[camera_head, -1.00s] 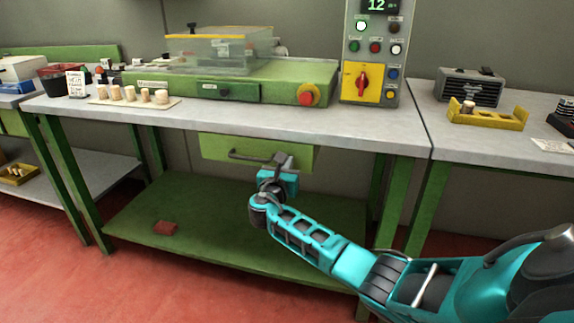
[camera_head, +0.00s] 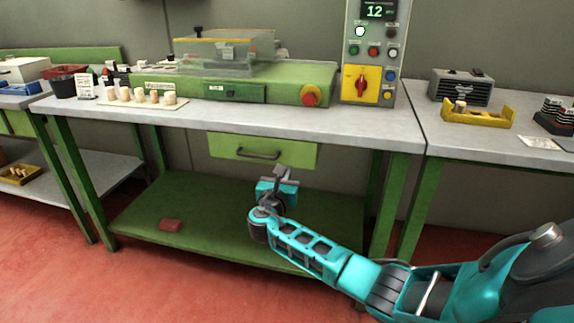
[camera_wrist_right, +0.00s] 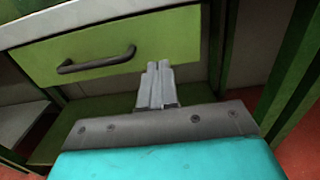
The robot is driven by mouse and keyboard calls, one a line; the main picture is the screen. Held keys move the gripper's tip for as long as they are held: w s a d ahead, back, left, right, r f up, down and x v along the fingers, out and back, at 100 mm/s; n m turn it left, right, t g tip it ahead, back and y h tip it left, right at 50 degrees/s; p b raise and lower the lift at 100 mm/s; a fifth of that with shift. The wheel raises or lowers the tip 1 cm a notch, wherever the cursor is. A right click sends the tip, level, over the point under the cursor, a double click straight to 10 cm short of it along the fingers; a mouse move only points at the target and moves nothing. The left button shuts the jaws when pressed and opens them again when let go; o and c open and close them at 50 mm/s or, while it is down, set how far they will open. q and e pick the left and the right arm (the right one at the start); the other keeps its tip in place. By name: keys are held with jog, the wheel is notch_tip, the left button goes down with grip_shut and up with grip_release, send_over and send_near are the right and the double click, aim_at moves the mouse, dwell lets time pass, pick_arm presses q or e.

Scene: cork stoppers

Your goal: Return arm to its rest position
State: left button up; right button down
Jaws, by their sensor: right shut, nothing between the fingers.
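My right gripper (camera_head: 281,172) is just below and in front of the green drawer (camera_head: 301,155) under the workbench. In the right wrist view my right gripper (camera_wrist_right: 157,68) shows its two grey fingers pressed together with nothing between them. The drawer's dark handle (camera_head: 259,153) lies to the left of the fingers, apart from them, and it also shows in the right wrist view (camera_wrist_right: 96,62). The drawer looks closed. My right arm comes in from the lower right. My left gripper is not in view.
The workbench (camera_head: 240,115) carries a green machine with a red knob (camera_head: 311,95), a row of cork stoppers on a light board (camera_head: 180,104), and a control box (camera_head: 375,45). A yellow tray (camera_head: 478,120) stands on the right table.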

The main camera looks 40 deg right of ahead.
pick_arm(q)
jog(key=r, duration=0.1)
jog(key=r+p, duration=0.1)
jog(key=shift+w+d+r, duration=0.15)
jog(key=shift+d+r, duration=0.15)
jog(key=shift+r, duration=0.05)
pick_arm(e)
jog(key=v, duration=0.7)
jog(key=shift+s, duration=0.15)
jog(key=s+a+f+m+g+y+p, duration=0.1)
jog(key=s+a+f+m+y+p, duration=0.65)
jog(key=s+a+f+y, duration=0.3)
pick_arm(q)
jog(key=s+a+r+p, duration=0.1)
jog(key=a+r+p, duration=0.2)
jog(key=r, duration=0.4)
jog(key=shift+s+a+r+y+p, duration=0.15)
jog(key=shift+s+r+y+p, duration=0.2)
jog(key=shift+p, duration=0.5)
pick_arm(e)
jog(key=s+a+r+m+y, duration=0.2)
jog(key=s+a+r+m, duration=0.1)
jog(key=s+m, duration=0.3)
jog(key=s+a+r+m+y, duration=0.3)
jog(key=s+a+m, duration=0.3)
jog(key=m, duration=0.3)
jog(key=shift+s+a+r+t+y, duration=0.3)
jog(key=shift+s+t+y, duration=0.1)
jog(key=shift+s, duration=0.15)
